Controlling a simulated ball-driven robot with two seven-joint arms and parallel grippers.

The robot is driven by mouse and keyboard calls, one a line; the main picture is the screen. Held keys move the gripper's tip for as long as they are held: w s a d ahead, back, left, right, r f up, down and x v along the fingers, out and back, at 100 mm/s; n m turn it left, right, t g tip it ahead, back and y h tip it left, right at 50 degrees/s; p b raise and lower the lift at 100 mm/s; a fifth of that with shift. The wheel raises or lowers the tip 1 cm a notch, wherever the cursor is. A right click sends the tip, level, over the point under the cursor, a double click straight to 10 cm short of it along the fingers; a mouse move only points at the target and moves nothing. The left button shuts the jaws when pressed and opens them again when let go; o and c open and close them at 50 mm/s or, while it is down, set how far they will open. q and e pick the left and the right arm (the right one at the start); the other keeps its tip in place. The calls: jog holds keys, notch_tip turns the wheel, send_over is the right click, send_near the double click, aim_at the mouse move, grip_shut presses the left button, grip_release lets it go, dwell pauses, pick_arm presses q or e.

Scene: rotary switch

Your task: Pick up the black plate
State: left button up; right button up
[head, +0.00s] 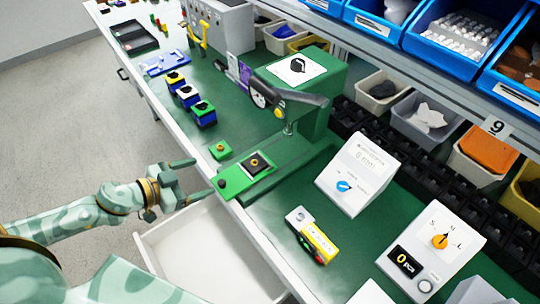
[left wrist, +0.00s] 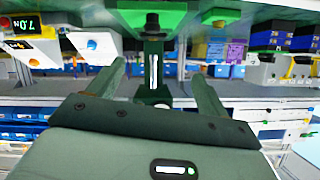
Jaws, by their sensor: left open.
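A small black square plate (head: 259,165) with an orange-ringed round centre lies on the green base of a press-like fixture (head: 290,150). My left gripper (head: 198,176) is open and empty, just left of the green base at the table's front edge. Its fingers point toward the base and are apart from the plate. In the left wrist view, the open fingers (left wrist: 158,78) stand on either side of a green part (left wrist: 153,65) with a black knob (left wrist: 152,22) above. I cannot clearly make out the plate there. My right gripper is not in view.
An open white drawer (head: 205,250) lies below the gripper. A yellow-white block (head: 312,236) and white control boxes (head: 357,175) stand right. The fixture's arm (head: 285,97) overhangs its base.

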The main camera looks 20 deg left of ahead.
pick_arm(q)
jog(key=d, duration=0.1)
jog(key=n, duration=0.2)
send_near(251, 164)
jog(key=w, duration=0.1)
jog(key=w+d, duration=0.1)
jog(key=w, duration=0.1)
jog(key=shift+d+f+h+b, duration=0.3)
jog(key=shift+f, duration=0.05)
jog(key=x, duration=0.4)
jog(key=b+x, duration=0.1)
jog(key=shift+w+d+f, duration=0.15)
jog(key=shift+w+f, duration=0.05)
jog(key=shift+f, duration=0.25)
jog(key=c, duration=1.1)
